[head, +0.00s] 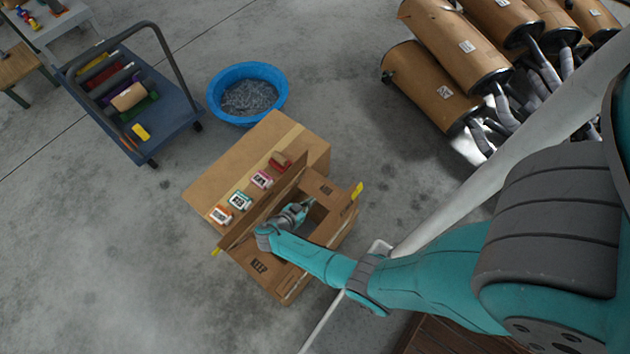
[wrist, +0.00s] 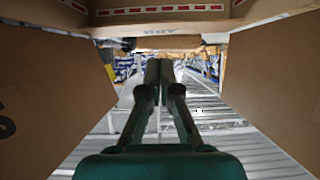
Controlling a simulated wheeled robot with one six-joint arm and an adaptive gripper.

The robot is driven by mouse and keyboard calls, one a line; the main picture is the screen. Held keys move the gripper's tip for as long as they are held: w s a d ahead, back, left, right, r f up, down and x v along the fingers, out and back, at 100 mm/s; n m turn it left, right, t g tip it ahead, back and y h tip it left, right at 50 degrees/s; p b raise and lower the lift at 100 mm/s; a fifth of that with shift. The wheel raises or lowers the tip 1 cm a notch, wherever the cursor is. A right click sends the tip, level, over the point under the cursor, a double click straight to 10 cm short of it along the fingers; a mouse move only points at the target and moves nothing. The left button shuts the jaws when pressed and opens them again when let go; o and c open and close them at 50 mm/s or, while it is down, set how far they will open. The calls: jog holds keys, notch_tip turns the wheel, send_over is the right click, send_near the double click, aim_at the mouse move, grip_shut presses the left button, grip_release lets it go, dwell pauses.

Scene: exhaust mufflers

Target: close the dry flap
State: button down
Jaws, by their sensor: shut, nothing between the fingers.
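An open cardboard carton (head: 318,240) stands on the floor in the head view. A long flap (head: 262,207) stands up along its back-left side. A flap marked KEEP (head: 260,266) lies at the near-left end, and another flap with a small dark mark (head: 326,188) is at the far right. My gripper (head: 305,208) is over the carton's opening, beside the upright flap. In the wrist view my shut, empty fingers (wrist: 160,68) point toward a cardboard panel (wrist: 190,42) with upside-down lettering, possibly DRY. Contact with it cannot be told.
A closed cardboard box (head: 235,165) with several small labelled packs stands behind the carton. A blue basin (head: 247,93) and a blue cart (head: 140,115) are farther back. Large brown mufflers (head: 440,85) are piled at the upper right. The left floor is clear.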

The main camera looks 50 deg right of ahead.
jog(key=a+r, duration=0.1)
jog(key=a, duration=0.6)
jog(key=shift+a+r, duration=0.25)
jog(key=shift+a, duration=0.05)
jog(key=shift+w, duration=0.1)
